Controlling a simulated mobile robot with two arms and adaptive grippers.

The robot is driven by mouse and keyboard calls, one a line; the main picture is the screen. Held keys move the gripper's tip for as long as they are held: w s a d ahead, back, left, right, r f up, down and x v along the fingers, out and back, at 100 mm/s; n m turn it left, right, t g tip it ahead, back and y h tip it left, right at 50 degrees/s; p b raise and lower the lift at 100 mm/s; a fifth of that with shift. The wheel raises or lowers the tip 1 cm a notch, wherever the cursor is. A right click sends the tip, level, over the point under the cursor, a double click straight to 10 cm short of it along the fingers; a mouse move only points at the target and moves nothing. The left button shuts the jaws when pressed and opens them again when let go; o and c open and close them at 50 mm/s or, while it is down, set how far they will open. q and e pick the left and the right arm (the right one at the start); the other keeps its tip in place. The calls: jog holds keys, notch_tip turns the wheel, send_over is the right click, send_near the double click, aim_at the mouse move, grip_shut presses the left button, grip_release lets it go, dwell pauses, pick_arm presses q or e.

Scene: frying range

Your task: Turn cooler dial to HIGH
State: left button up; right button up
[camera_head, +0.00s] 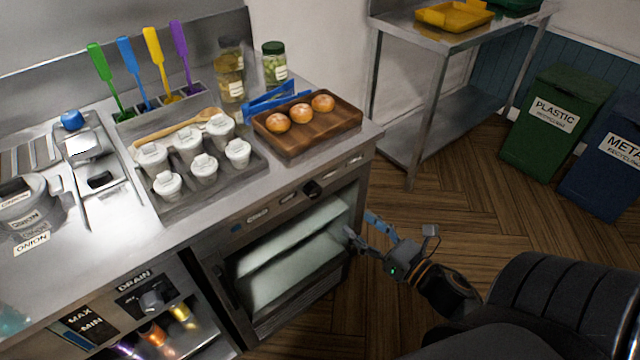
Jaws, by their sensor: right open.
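The cooler dial (312,188) is a small black knob on the steel strip above the cooler's glass front. Small pale labels sit on both sides of it, too small to read, and I cannot tell which way the dial points. The cooler (290,262) is under the counter, with pale shelves showing inside. My right gripper (362,228) is open and empty, to the right of and lower than the dial in the picture, apart from it. Its fingers overlap the cooler's right edge in the picture. My left gripper is not in view.
A wooden tray (342,122) with three buns sits on the counter above the dial. White lidded cups (188,140) stand left of it. A DRAIN knob (152,299) is at lower left. Green (555,120) and blue (606,165) bins stand at right. The wooden floor between is clear.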

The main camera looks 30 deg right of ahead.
aim_at(317, 193)
jog(key=w, duration=0.4)
jog(key=w+a+p, duration=0.1)
jog(key=w, duration=0.4)
jog(key=w+a+p, duration=0.1)
jog(key=w, duration=0.3)
jog(key=shift+w+a, duration=0.15)
jog(key=shift+a, duration=0.05)
jog(key=c, duration=1.2)
